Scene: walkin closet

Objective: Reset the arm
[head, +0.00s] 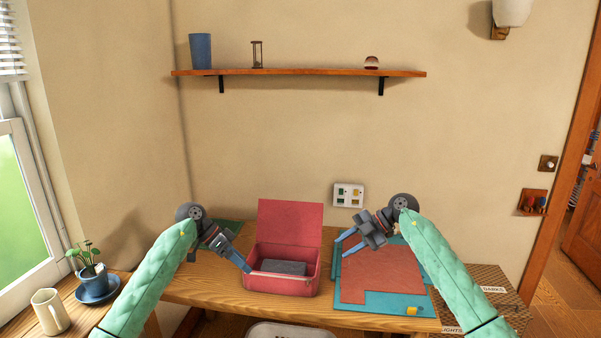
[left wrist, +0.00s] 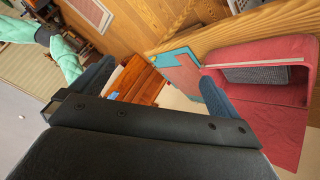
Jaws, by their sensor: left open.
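My left gripper (head: 236,252) is at the left side of an open red box (head: 283,285). One blue finger overlaps the box's left front edge in the head view; I cannot tell whether it touches. In the left wrist view its fingers (left wrist: 155,88) are wide apart with nothing held, and the red box (left wrist: 265,108) shows beside one finger. My right gripper (head: 342,247) is over the left back part of a teal mat (head: 385,306) with a red sheet (head: 382,272) on it. Its two blue fingers are apart and nothing shows between them.
The box's lid stands up and a grey block (head: 284,267) lies inside. The wooden table (head: 215,286) carries box and mat. A mug (head: 49,311) and potted plant (head: 93,281) stand at the left. A wall shelf (head: 300,73) is above. Woven bins (head: 488,305) stand at the right.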

